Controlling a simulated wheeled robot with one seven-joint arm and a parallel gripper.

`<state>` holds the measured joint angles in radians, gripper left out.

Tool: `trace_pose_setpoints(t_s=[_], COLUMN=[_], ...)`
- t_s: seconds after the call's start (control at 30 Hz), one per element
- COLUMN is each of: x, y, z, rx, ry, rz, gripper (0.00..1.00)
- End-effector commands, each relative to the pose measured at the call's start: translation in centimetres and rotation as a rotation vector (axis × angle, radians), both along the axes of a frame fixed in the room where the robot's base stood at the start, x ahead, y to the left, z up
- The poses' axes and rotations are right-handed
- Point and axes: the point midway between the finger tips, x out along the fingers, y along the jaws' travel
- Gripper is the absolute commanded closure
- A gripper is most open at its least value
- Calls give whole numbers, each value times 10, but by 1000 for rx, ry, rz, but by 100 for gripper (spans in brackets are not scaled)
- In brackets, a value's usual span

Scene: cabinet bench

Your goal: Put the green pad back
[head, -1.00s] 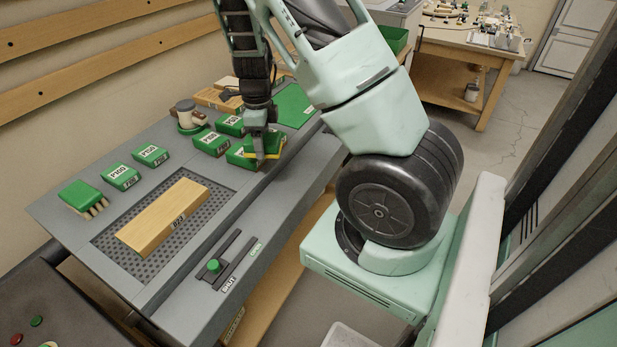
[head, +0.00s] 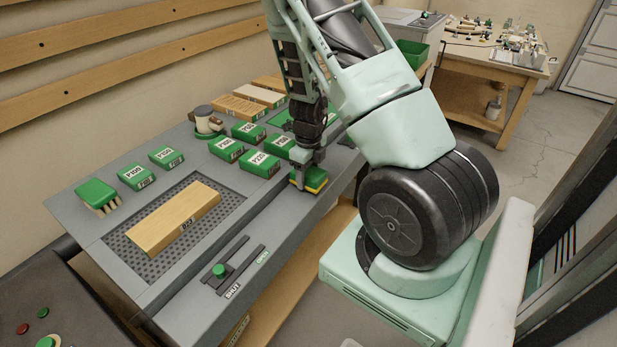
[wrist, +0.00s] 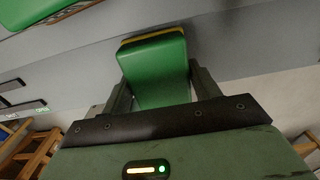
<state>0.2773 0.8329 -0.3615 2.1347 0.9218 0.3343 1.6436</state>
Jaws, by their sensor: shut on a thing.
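My gripper (head: 308,172) is shut on a green pad (head: 314,185) with a yellow layer along its lower side. It holds the pad near the front edge of the grey bench (head: 255,212), right of the labelled green blocks. I cannot tell whether the pad touches the bench. In the wrist view the green pad (wrist: 155,70) sits between the two fingers, with its yellow edge at the far end.
Several labelled green blocks (head: 259,164) stand in rows. A wooden block (head: 175,220) lies on the perforated plate (head: 137,263). A green brush (head: 96,194), a sander-like tool (head: 206,122) and a slider (head: 221,270) are on the bench. Wooden boards (head: 240,109) lie behind.

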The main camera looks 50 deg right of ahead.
Motion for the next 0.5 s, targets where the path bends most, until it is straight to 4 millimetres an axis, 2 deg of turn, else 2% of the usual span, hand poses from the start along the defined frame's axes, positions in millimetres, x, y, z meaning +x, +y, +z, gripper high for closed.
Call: trace_pose_setpoints(t_s=[0.03,0.1,0.47,0.5], x=[-1,0,0,0], y=[0,0,0,0], z=[-8,-13,-17,-15], rx=[3,1,1,1], ry=[1,0,0,0], rz=[-4,-1,0,1], gripper=[60,60,60,28])
